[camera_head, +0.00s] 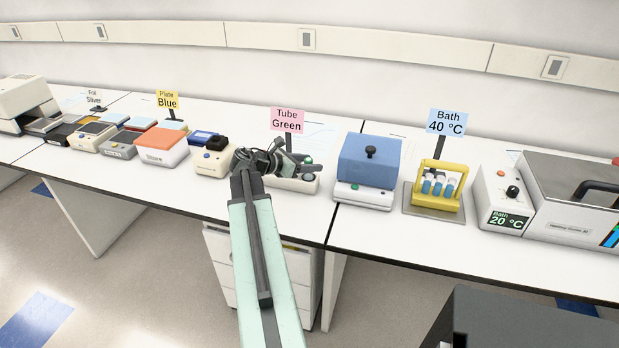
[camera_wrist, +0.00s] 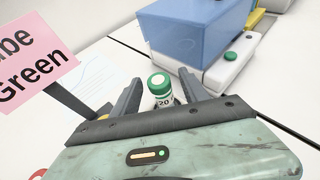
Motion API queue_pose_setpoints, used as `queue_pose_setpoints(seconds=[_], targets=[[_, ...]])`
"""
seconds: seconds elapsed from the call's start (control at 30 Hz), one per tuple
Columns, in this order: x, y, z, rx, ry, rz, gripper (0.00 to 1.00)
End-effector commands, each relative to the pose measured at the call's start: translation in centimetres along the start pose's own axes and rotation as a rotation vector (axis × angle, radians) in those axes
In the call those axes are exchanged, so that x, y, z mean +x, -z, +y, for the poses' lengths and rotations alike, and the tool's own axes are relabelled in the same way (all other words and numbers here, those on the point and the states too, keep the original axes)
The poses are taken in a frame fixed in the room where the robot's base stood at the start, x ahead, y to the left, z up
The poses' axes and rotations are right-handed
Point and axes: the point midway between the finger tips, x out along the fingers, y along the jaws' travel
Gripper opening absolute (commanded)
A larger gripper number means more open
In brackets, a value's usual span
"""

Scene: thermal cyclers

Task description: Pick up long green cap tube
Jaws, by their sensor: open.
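The tube with a green cap (camera_wrist: 161,82) stands upright between my fingers in the wrist view. The number 20 shows on its white body, and its lower part is hidden by my gripper. My gripper (camera_wrist: 160,77) is open, with one finger on each side of the tube and gaps beside the cap. In the head view my gripper (camera_head: 303,166) is over a pale tube stand (camera_head: 290,184), which it partly covers. A pink "Tube Green" sign (camera_head: 287,120) stands behind it.
A blue block device (camera_head: 369,160) stands close to the right of the stand. A yellow rack with tubes (camera_head: 439,180) and a white 20 °C bath (camera_head: 502,195) are farther right. A small cream device (camera_head: 214,160) stands to the left. The bench front is clear.

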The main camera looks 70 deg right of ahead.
Motion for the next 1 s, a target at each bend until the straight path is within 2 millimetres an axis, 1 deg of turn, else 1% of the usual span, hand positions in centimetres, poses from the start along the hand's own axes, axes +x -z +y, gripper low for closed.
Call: queue_pose_setpoints(seconds=[0.13,0.17,0.2,0.27,0.3,0.33,0.57,0.67,0.77,0.83,1.0], targets=[[-0.1,-0.1,0.0,0.000,0.000,0.000,0.52],[-0.1,-0.1,0.0,0.000,0.000,0.000,0.44],[-0.1,-0.1,0.0,0.000,0.000,0.000,0.33],[-0.1,-0.1,0.0,0.000,0.000,0.000,0.16],[-0.1,-0.1,-0.1,0.000,0.001,0.000,0.05],[-0.1,-0.1,-0.1,0.000,0.001,0.000,0.00],[0.0,-0.1,-0.1,0.001,0.001,0.000,0.00],[-0.1,-0.4,-0.1,0.001,0.002,0.000,0.00],[-0.5,-1.3,-0.1,0.001,0.002,0.000,0.00],[-0.9,-2.3,-0.1,0.001,0.002,0.000,0.00],[-2.3,-5.6,-0.1,0.001,0.002,0.000,0.00]])
